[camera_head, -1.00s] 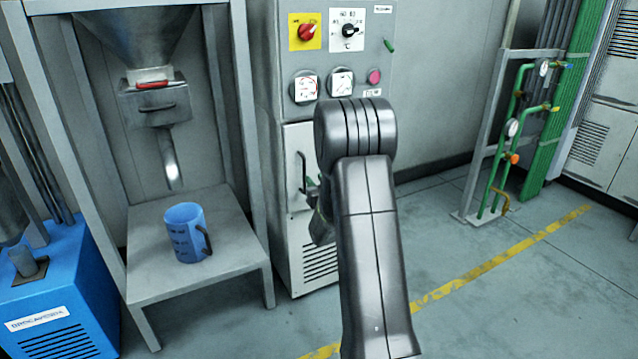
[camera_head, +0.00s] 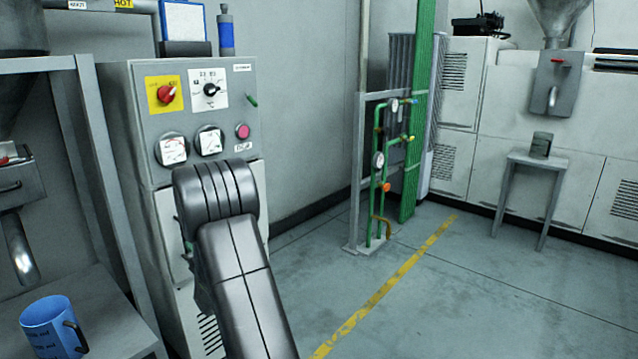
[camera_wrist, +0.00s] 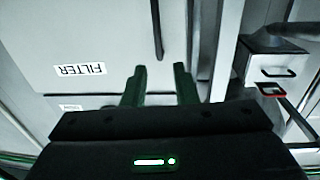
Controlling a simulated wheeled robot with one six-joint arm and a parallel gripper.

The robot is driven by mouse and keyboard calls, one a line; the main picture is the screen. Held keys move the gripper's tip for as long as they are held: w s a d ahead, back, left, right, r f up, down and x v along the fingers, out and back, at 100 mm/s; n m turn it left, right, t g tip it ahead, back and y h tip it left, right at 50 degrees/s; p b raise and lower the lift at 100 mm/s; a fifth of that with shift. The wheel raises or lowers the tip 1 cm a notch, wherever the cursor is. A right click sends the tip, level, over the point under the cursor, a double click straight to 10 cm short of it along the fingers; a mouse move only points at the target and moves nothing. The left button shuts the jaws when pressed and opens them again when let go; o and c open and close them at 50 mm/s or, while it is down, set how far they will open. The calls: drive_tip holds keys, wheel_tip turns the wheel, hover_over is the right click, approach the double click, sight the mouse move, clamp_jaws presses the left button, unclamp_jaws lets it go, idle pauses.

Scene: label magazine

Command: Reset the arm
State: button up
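My arm (camera_head: 238,270) rises in front of the grey control cabinet in the head view, and its upper joint hides my gripper there. In the wrist view my gripper (camera_wrist: 159,84) has its two dark fingers apart, with nothing visible between them. A pale cabinet door with a FILTER label (camera_wrist: 80,69), upside down in this view, lies beyond the fingers.
The control cabinet (camera_head: 195,125) has a red knob and dials. A blue mug (camera_head: 54,326) stands on a stand at lower left. Green pipes with valves (camera_head: 378,185) stand behind. Floor (camera_head: 470,300) at right is clear up to a small table (camera_head: 538,160).

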drive_tip(key=b+x, duration=0.1)
drive_tip(key=x, duration=1)
drive_tip(key=shift+w+a, duration=0.2)
drive_tip(key=shift+w, duration=0.1)
drive_tip(key=p+v, duration=0.1)
drive_tip(key=v, duration=1.3)
drive_tip(key=b+x, duration=0.1)
drive_tip(key=x, duration=1.3)
drive_tip(key=s+d+n+g+y+p, duration=0.2)
drive_tip(key=d+n+g+p, duration=0.1)
drive_tip(key=d, duration=1.2)
drive_tip(key=s+d+n+g+y+p, duration=0.2)
drive_tip(key=d+g, duration=0.5)
drive_tip(key=d, duration=0.9)
drive_tip(key=s+n+p, duration=0.1)
drive_tip(key=n+p, duration=0.1)
drive_tip(key=p, duration=0.1)
drive_tip(key=shift+y, duration=0.3)
drive_tip(key=shift+f, duration=0.1)
